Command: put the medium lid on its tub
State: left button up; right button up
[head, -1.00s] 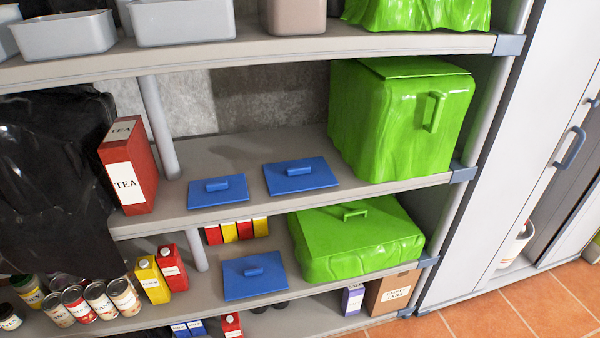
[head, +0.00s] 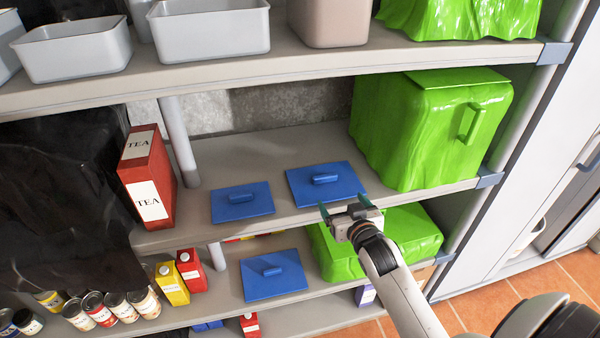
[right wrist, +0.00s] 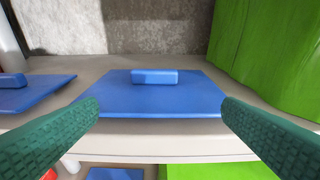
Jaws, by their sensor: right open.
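Three blue lids with bar handles show in the head view. One lid (head: 242,202) lies at the left of the middle shelf, and another lid (head: 325,183) lies to its right. A third lid (head: 274,274) lies on the lower shelf. I cannot tell for sure which is the medium one. My right gripper (head: 342,210) is open and empty, just in front of the right lid on the middle shelf. In the right wrist view that lid (right wrist: 150,97) lies ahead between the green fingers, its handle upright. Grey open tubs (head: 210,30) stand on the top shelf. My left gripper is not in view.
A large green draped box (head: 430,130) stands right of the lids, and a lower green one (head: 410,235) sits below. A red tea box (head: 148,180) and black plastic (head: 60,190) are at the left. The top shelf (head: 300,65) overhangs the lids.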

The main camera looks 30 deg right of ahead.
aim_at(326, 178)
jog(key=w, duration=0.2)
jog(key=w+d+p, duration=0.1)
jog(key=w, duration=0.3)
jog(key=shift+w+d+r, duration=0.2)
jog(key=shift+w+r, duration=0.05)
jog(key=shift+r, duration=0.1)
jog(key=shift+w+t+p, duration=0.3)
jog(key=shift+w+p, duration=0.05)
jog(key=shift+w, duration=0.05)
jog(key=x, duration=0.3)
jog(key=shift+w+a+f+p, duration=0.15)
jog(key=shift+a+f+p, duration=0.1)
jog(key=shift+p, duration=0.15)
jog(key=shift+w+d+f, duration=0.2)
jog(key=shift+w, duration=0.4)
jog(key=shift+s, duration=0.1)
jog(key=shift+c, duration=0.2)
jog(key=c, duration=1)
